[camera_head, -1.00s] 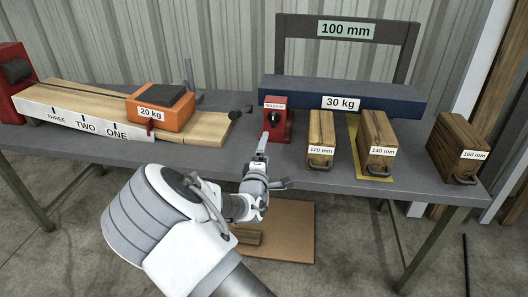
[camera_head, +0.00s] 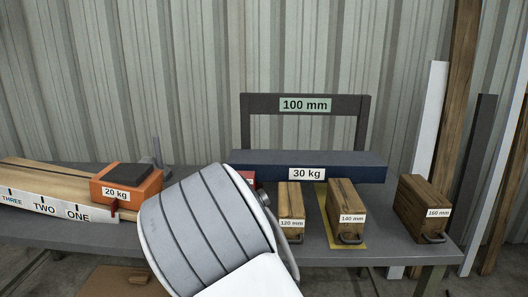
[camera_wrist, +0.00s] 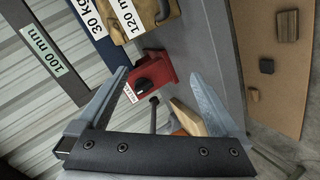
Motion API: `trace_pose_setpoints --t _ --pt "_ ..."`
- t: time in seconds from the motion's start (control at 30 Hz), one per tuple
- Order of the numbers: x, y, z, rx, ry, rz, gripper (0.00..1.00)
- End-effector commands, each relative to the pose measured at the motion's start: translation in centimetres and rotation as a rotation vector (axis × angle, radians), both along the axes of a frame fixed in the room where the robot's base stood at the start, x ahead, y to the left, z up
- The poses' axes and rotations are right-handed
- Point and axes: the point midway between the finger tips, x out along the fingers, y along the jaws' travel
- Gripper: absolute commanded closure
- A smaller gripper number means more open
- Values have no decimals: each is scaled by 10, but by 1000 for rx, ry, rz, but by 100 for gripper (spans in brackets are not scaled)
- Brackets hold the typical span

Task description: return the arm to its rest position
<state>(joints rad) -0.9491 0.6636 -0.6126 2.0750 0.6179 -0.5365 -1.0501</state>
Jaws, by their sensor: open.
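My gripper (camera_wrist: 160,78) is open and empty in the wrist view, its two fingers wide apart. The red release box (camera_wrist: 152,76) with its black knob shows between and beyond the fingers, apart from them as far as I can tell. In the head view my pale, ribbed arm link fills the lower middle. It hides my gripper and nearly all of the red box.
A corrugated wall is behind.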

Motion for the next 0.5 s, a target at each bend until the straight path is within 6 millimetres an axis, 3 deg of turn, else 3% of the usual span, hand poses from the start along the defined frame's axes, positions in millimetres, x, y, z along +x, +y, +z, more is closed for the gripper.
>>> trace_pose_setpoints --t 0.27,0.5 --pt "-40 -34 34 375 214 -107 0" --pt "-92 -56 75 618 357 -175 0"
